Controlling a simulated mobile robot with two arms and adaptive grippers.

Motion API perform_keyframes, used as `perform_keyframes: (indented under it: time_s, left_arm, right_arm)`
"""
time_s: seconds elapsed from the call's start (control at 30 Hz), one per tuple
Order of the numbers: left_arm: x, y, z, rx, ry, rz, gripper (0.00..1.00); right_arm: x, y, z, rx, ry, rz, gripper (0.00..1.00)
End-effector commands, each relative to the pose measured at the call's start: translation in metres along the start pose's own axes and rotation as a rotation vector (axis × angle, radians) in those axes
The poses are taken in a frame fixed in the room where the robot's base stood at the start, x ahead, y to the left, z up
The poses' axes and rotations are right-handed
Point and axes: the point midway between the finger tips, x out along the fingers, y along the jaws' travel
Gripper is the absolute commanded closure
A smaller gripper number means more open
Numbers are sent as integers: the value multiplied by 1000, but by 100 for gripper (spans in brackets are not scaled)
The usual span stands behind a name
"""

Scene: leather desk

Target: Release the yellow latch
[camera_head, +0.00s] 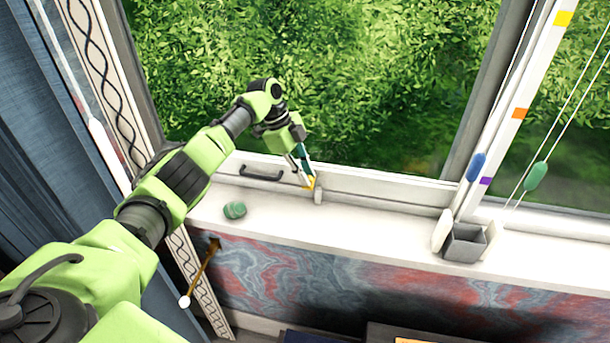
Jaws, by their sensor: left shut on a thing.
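The yellow latch (311,183) is a small yellow piece low on the white window frame, just above the sill. My left gripper (307,178) reaches down to it from above, and its fingertips are closed on the latch. The fingers cover part of the latch, so its exact position is hard to tell. A small pale upright piece (318,197) stands just right of the latch. My right gripper is not in view.
A dark handle (261,173) is on the frame left of the latch. On the white sill (370,222) are a green rounded object (235,210) and a grey open box (465,243). Cords with blue (476,166) and green (535,176) pulls hang at right. A blue curtain (40,130) hangs at left.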

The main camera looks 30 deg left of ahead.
Motion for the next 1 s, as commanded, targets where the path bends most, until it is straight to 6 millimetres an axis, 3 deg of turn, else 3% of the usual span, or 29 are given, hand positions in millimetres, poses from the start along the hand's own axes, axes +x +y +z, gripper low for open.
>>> perform_keyframes:
  time_s: [0.33, 0.37, 0.4, 0.43, 0.8, 1.0]
  left_arm:
    - [0, 0, 0, 1, 0, 1, 100]
    - [0, 0, 0, 1, 0, 1, 79]
    - [0, 0, 0, 1, 0, 1, 69]
    - [0, 0, 0, 1, 0, 1, 68]
    - [-3, 0, 0, 0, 0, 0, 68]
    - [-32, -1, 0, 1, -1, -3, 68]
  right_arm:
    - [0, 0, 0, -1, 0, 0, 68]
    - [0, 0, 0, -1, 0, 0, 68]
    - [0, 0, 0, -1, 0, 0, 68]
    - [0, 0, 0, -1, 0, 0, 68]
    - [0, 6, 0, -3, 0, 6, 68]
    - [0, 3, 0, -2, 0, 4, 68]
